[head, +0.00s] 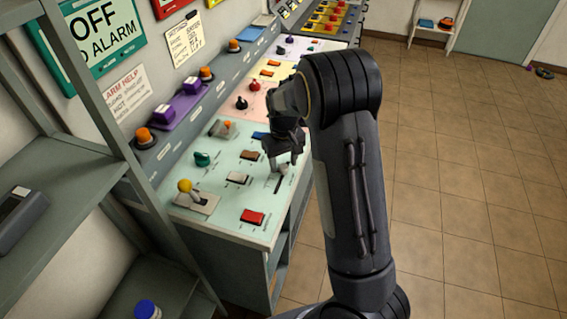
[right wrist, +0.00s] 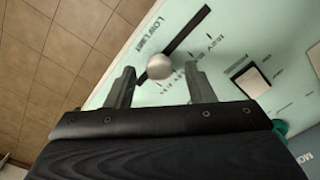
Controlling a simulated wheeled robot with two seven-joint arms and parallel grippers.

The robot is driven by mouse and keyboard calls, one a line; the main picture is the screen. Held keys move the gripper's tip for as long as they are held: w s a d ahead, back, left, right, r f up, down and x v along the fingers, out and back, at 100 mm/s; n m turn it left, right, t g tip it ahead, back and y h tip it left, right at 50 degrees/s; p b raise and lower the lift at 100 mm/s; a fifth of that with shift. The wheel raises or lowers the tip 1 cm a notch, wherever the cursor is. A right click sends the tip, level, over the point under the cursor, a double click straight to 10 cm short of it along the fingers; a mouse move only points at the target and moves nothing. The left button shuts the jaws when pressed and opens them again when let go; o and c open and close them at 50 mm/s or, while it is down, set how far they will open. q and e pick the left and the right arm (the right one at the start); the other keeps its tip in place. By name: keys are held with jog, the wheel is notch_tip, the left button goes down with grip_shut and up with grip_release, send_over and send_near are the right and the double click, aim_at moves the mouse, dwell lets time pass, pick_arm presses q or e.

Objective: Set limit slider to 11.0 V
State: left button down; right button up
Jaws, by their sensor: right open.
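The limit slider's pale round knob (right wrist: 159,66) sits on a dark straight slot in the light green panel (right wrist: 225,45), next to printing that reads "LOW LIMIT". My right gripper (right wrist: 160,80) is open, with one finger on each side of the knob in the right wrist view. I cannot tell whether either finger touches it. In the head view my right gripper (head: 285,161) points down at the right edge of the green panel, partly hiding the slider (head: 280,171). The scale marks are too small to read. My left gripper is not in view.
Near the slider are a red rocker switch (head: 253,217), a white rocker switch (head: 238,178), a brown rocker switch (head: 250,155) and a yellow-knobbed lever (head: 186,186). A grey shelf rack (head: 80,190) stands at the left. The tiled floor (head: 450,190) at the right is open.

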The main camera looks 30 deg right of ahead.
aim_at(284, 167)
notch_tip(284, 167, up, 7)
jog(key=shift+f+b, duration=0.1)
jog(key=shift+b, duration=0.2)
dwell(0.4)
jog(key=shift+s+r, duration=0.2)
jog(key=s+a+r+t+y, duration=0.1)
jog(key=s+a, duration=0.3)
jog(key=s, duration=0.4)
jog(key=s+a+r+t+y, duration=0.1)
jog(key=s+a+r+t, duration=0.1)
jog(key=s, duration=0.7)
jog(key=s+a+r+t+y, duration=0.1)
jog(key=s+a+r+t, duration=0.1)
jog(key=s+a, duration=0.3)
jog(key=s, duration=0.4)
jog(key=shift+a+r+m+t+y, duration=0.3)
jog(key=shift+m+y, duration=0.1)
